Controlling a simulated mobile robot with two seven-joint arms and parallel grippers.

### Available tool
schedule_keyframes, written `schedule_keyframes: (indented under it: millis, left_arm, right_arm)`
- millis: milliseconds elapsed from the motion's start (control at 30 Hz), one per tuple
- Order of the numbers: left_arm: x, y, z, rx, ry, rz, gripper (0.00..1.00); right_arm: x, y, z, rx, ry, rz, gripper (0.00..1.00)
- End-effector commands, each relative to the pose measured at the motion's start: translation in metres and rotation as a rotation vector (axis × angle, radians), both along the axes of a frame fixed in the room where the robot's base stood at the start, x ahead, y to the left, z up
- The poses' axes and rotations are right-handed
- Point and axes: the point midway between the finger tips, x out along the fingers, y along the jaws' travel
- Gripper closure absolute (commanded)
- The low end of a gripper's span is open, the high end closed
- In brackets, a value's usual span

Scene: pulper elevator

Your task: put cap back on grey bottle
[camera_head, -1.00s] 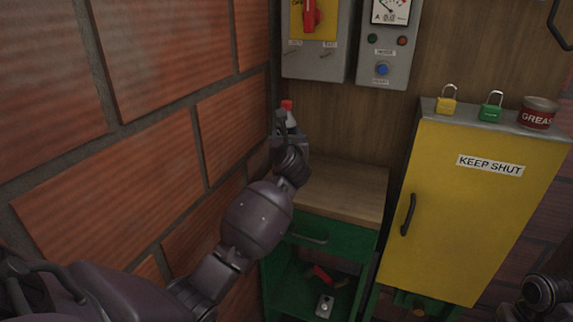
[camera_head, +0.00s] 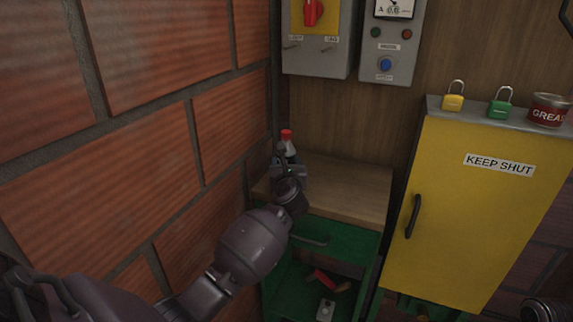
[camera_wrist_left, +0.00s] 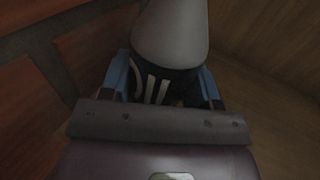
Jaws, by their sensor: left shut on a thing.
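The grey bottle (camera_head: 290,149) is in my left gripper (camera_head: 287,168), upright or nearly so, at the back left corner of the wooden worktop. A red cap (camera_head: 286,134) shows at its top; how firmly it sits cannot be told. In the left wrist view, the bottle's grey tapering upper part (camera_wrist_left: 170,35) rises out of the frame, above a dark band with white marks. The blue fingers of my left gripper (camera_wrist_left: 162,85) are shut on this dark part. The bottle's base is hidden, so contact with the worktop cannot be told.
The worktop (camera_head: 345,190) is bare, above a green cabinet (camera_head: 345,240) with a red-handled item and a small grey device inside. A brick wall (camera_head: 150,150) is close on the left. A yellow cabinet (camera_head: 460,215) carries two padlocks and a grease tin (camera_head: 548,110).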

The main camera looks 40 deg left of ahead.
Motion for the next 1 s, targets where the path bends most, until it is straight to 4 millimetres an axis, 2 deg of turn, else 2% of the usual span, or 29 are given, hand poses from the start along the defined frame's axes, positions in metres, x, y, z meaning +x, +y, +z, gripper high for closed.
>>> schedule_keyframes:
  millis: [167, 200, 333, 667, 867, 1000]
  left_arm:
    - [0.0, 0.0, -0.005, -0.001, -0.001, -0.001, 1.0]
    - [0.0, 0.0, -0.005, -0.001, 0.001, -0.001, 0.4]
    - [0.0, 0.0, -0.004, 0.0, 0.0, 0.0, 0.2]
    - [0.0, 0.0, -0.005, 0.001, 0.001, 0.0, 0.19]
    - [0.0, 0.0, -0.007, 0.002, 0.003, -0.001, 0.19]
    - [-0.014, -0.013, -0.003, -0.004, -0.002, -0.001, 0.19]
  right_arm:
    - [-0.001, 0.0, -0.004, 0.0, 0.004, 0.0, 0.43]
    - [-0.001, 0.0, -0.003, -0.001, 0.003, 0.0, 0.43]
    - [-0.001, 0.0, -0.003, -0.001, 0.003, 0.0, 0.43]
    - [-0.001, 0.0, -0.005, 0.0, 0.005, 0.0, 0.43]
    - [-0.005, 0.0, -0.019, -0.001, 0.021, 0.0, 0.43]
    - [-0.001, 0.0, -0.003, 0.0, 0.003, 0.0, 0.43]
